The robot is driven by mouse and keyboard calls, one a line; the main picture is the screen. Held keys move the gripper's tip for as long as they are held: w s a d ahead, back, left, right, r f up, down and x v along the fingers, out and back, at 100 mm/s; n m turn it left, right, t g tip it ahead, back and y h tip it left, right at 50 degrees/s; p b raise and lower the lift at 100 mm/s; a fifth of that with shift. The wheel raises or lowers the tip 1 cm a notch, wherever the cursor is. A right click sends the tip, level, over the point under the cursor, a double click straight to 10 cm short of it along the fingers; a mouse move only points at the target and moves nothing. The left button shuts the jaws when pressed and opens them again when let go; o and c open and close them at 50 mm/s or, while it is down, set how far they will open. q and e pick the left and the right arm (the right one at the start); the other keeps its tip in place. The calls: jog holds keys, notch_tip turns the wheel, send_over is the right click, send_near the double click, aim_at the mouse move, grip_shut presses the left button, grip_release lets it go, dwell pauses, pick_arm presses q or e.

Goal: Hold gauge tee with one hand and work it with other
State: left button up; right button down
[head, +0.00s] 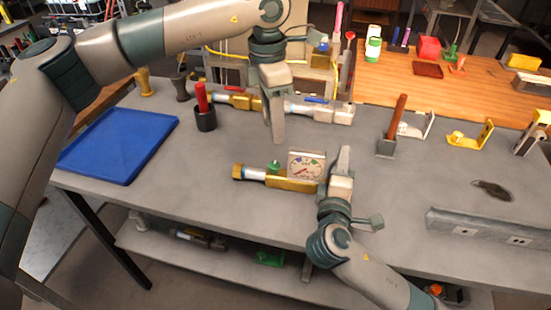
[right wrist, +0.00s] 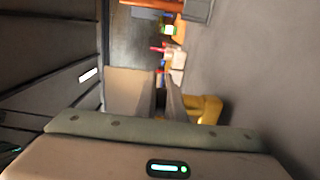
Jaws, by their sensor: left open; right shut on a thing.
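The gauge tee (head: 292,182) is a brass fitting near the middle of the grey workbench. It has a square white-faced gauge (head: 306,166), a green part (head: 274,167) on top and a pale section with a brass end on the left. My right gripper (head: 333,178) is shut on its right end. In the right wrist view, brass (right wrist: 207,108) shows beside the fingers, with most of the tee hidden. My left gripper (head: 275,128) is open and empty, pointing down above and behind the tee, apart from it.
A blue tray (head: 118,145) lies at the left. A black cup with a red-handled tool (head: 205,115) stands behind the tee. More brass and white fittings (head: 318,110) lie at the back. A grey rail (head: 485,232) lies at front right. Bench around the tee is clear.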

aim_at(274, 165)
pick_arm(q)
jog(key=shift+d+r+n+y, duration=0.1)
jog(key=shift+r+n+y, duration=0.1)
jog(key=shift+n+y, duration=0.15)
jog(key=shift+f, duration=0.1)
notch_tip(274, 165, down, 12)
jog(key=shift+r, duration=0.1)
dwell(0.7)
grip_shut()
